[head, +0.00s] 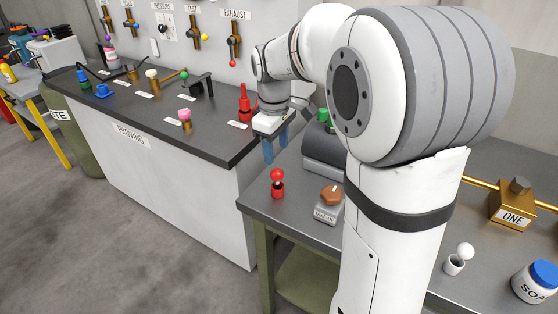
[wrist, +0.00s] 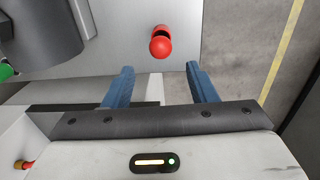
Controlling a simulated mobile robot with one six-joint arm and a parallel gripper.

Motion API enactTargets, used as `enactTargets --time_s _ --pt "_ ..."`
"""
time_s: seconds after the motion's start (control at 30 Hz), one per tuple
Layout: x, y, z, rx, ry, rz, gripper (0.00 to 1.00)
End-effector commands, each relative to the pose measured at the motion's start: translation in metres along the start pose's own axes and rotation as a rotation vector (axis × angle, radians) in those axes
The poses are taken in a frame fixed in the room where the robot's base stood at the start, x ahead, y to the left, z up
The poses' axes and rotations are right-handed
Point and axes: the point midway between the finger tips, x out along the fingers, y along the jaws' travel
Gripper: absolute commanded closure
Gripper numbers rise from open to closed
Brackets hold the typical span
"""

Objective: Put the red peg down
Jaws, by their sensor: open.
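The red peg (head: 277,184), with a round red head and a dark band below it, stands upright on the grey table (head: 290,211) near its left corner. In the wrist view the red peg (wrist: 160,42) shows from above, ahead of the fingertips and between their lines. My gripper (head: 276,144) has blue fingers pointing down, above the table and behind the peg in the head view. In the wrist view my gripper (wrist: 160,70) is open, with nothing between the fingers. It appears apart from the peg.
A brown knob on a labelled grey block (head: 330,201) stands right of the peg. A grey rounded housing (head: 322,150) is behind it. Another red item (head: 245,103) stands on the dark counter (head: 205,142) at left. A gap separates counter and table. A white-ball item (head: 455,262) and jar (head: 537,282) are at right.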

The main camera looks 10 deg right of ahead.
Motion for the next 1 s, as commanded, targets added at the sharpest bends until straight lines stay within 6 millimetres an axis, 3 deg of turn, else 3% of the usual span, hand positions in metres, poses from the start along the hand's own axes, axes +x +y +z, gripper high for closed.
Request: enactTargets --time_s 0.1,0.27,0.47,0.6,0.8,1.0 --pt "-0.015 0.000 0.000 0.000 0.002 0.001 0.48" --pt "-0.023 -0.006 0.007 0.031 0.007 0.005 0.48" --pt "-0.025 -0.044 0.049 0.236 0.055 0.029 0.48" --pt "-0.017 -0.081 0.088 0.437 0.105 0.042 0.48" --pt "0.004 -0.123 0.130 0.669 0.165 0.048 0.48" --pt "0.017 -0.137 0.151 0.777 0.192 0.047 0.48"
